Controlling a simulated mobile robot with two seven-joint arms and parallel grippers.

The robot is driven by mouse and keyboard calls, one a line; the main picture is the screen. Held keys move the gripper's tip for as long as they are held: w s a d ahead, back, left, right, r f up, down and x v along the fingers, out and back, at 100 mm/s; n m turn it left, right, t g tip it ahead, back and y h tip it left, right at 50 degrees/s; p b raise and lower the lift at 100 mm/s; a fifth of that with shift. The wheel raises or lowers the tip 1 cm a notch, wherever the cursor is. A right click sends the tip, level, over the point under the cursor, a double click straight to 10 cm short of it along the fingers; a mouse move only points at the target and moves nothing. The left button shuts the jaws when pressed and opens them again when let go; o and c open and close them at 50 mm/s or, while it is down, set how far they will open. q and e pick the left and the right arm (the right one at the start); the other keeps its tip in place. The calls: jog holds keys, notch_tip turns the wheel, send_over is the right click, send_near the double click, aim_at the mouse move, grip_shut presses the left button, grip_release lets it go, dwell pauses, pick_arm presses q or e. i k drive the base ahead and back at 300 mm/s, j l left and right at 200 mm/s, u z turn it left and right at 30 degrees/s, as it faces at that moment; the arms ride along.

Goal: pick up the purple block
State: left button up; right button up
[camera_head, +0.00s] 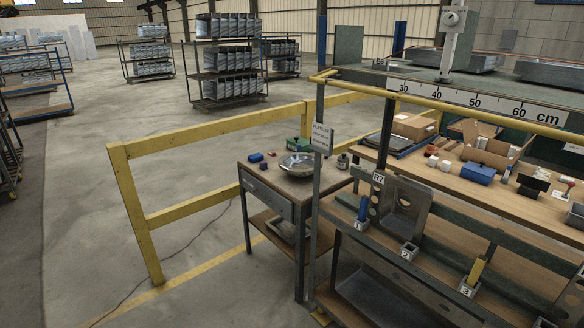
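A small dark block that looks purple (263,166) sits near the left edge of a small wooden-topped side table (318,182). It lies just in front of a brighter blue block (256,157). It is small in the view, so its exact colour and shape are hard to tell. Neither of my grippers shows in the head view.
A metal bowl (296,164) and a green box (298,144) share the side table. A yellow railing (200,204) stands left of it. A long workbench (440,183) at right holds an open carton (492,150) and a blue box (478,173).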

aim_at(264, 165)
jog(key=i+j+z, duration=0.1)
jog(key=z, duration=0.35)
jog(key=i+j+z, duration=0.2)
jog(key=z, duration=0.25)
jog(key=i+j+z, duration=0.3)
jog(key=j, duration=0.35)
jog(key=i+j+z, duration=0.15)
jog(key=j, duration=0.2)
jog(key=i+j, duration=0.15)
jog(key=j, duration=0.25)
jog(key=i+j+z, duration=0.1)
jog(key=j, duration=0.3)
jog(key=i+j, duration=0.2)
jog(key=j, duration=0.25)
jog(key=i+j+z, duration=0.1)
jog(key=j, duration=0.3)
jog(key=i+j, duration=0.15)
jog(key=j, duration=0.3)
jog(key=z, duration=0.05)
